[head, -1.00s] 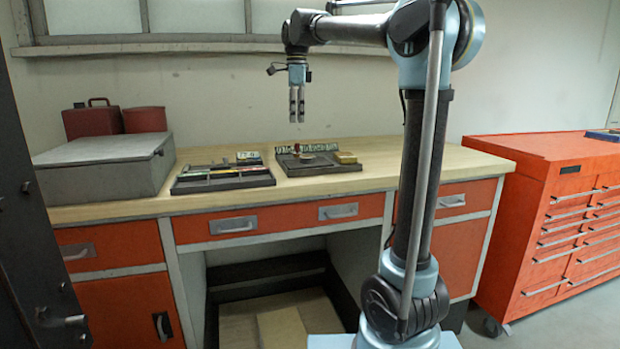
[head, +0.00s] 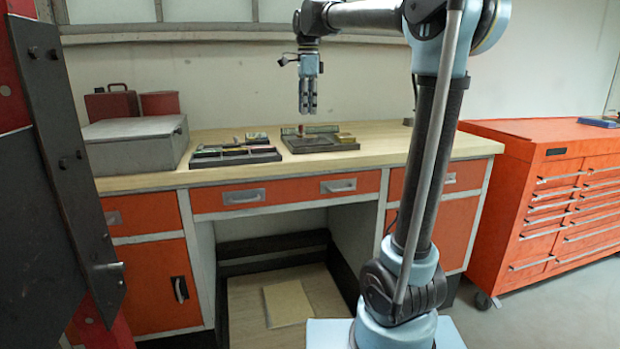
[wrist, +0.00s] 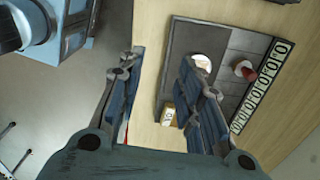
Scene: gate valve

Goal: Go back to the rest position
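My gripper (head: 308,97) hangs from the raised arm, fingers pointing down, above the workbench (head: 385,150) and clear of it. In the wrist view (wrist: 163,95) its two fingers stand apart with bare bench top between them, so it is open and empty. Below it, to the right in the wrist view, is a dark tray (wrist: 228,104) with a row of tiles marked 0, a white round piece, a red-and-white piece and a yellowish block (wrist: 168,114). My right finger hides part of this tray. The tray also shows in the head view (head: 322,148).
A second dark tray (head: 236,160) lies left of the first, beside a grey box (head: 135,150). Red cases (head: 112,103) stand behind the box. A dark plate (head: 75,160) on a red upright is close at the left. An orange drawer cabinet (head: 560,200) stands right. Floor between is clear.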

